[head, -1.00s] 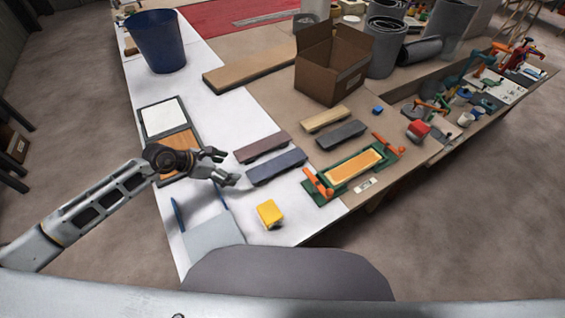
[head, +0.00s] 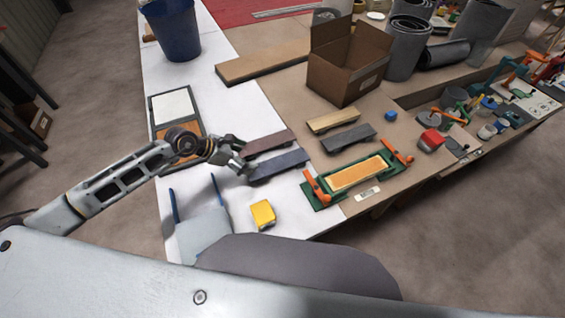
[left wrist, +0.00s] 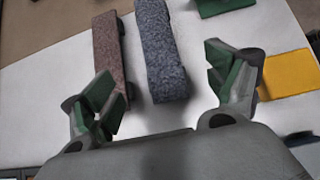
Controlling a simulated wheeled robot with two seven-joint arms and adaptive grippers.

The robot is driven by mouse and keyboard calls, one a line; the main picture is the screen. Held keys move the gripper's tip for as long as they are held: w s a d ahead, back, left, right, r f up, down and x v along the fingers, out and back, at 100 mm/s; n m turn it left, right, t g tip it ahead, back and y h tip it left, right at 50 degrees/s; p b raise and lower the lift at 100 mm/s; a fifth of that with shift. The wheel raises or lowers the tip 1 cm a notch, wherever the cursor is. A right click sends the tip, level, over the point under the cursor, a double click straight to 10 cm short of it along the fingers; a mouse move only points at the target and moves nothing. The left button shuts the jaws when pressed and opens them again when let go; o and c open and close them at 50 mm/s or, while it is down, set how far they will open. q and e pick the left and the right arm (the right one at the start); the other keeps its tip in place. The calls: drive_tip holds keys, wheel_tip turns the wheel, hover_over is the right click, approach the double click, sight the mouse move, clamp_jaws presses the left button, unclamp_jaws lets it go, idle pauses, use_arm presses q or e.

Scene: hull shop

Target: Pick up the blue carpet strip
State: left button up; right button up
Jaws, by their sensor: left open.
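The blue carpet strip (head: 281,164) lies on the white table top, a dark blue-grey bar. In the left wrist view the blue carpet strip (left wrist: 166,55) runs away from me, its near end between the spread fingers. My left gripper (head: 243,159) is open at the strip's left end; whether it touches the strip I cannot tell. The left gripper (left wrist: 160,88) shows two green-padded fingers, with nothing held. A reddish-brown strip (head: 266,143) lies alongside; in the wrist view the reddish-brown strip (left wrist: 108,62) is just left of the blue one. My right gripper is not in view.
A yellow block (head: 262,214) lies nearer me. A green frame with orange clamps (head: 318,196) is to the right. A wooden strip (head: 333,121) and a grey strip (head: 349,138) lie beyond. A cardboard box (head: 340,78) and blue bucket (head: 172,32) stand farther back.

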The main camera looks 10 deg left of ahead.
use_arm(q)
drive_tip(key=shift+w+d, duration=0.15)
drive_tip(key=shift+d, duration=0.1)
idle(0.4)
approach(278, 163)
drive_tip(key=shift+s+p+x, duration=0.2)
drive_tip(key=shift+p+x, duration=0.15)
drive_tip(key=shift+x, duration=0.75)
drive_tip(key=shift+f, duration=0.1)
drive_tip(key=shift+w+d+f, duration=0.1)
drive_tip(key=shift+p+x, duration=0.35)
drive_tip(key=shift+x, duration=2.1)
drive_tip(key=shift+w, duration=0.15)
